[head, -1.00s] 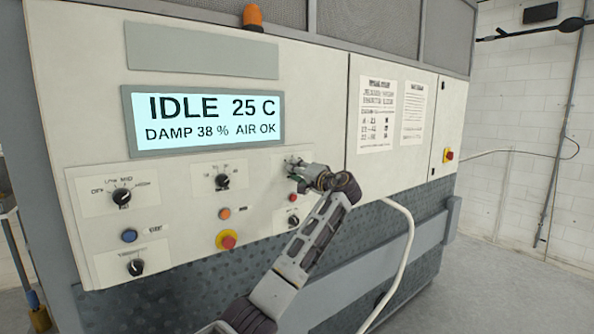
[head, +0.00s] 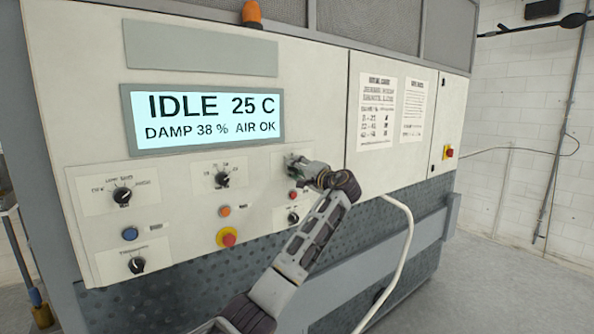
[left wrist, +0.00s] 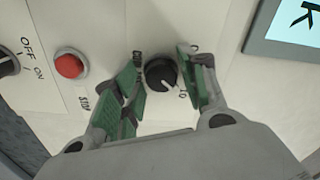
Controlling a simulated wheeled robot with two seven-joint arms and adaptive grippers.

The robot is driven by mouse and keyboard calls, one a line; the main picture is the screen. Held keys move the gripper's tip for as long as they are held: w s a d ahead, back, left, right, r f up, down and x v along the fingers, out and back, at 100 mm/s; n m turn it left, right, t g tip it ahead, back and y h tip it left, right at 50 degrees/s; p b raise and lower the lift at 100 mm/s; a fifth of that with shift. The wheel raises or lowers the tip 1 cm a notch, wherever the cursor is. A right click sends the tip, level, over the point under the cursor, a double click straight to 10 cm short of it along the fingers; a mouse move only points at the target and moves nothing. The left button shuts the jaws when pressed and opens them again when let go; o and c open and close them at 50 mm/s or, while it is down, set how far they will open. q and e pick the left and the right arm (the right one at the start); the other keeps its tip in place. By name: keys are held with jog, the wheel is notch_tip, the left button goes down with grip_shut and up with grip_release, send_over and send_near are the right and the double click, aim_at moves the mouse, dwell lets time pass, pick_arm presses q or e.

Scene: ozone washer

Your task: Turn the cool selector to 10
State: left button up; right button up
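A black round selector knob (left wrist: 161,75) on a white label plate sits between my fingers in the left wrist view. A "10" is printed beside it; the other marks are partly hidden and its pointer direction is hard to read. My left gripper (left wrist: 160,80) is open, with one green-padded finger on each side of the knob. Small gaps seem to show; I cannot tell whether either pad touches. In the head view my left gripper (head: 297,168) is at the upper right of the control panel and hides most of this knob. My right gripper is not in view.
A red STOP button (left wrist: 69,65) and an OFF/ON knob (left wrist: 8,62) are close to my left gripper. The display (head: 205,118) reads IDLE 25 C. Other knobs (head: 122,195) and a red emergency button (head: 227,238) are to the left. A pale hose (head: 405,250) hangs at right.

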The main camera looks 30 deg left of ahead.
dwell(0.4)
pick_arm(q)
jog(key=shift+v, duration=6)
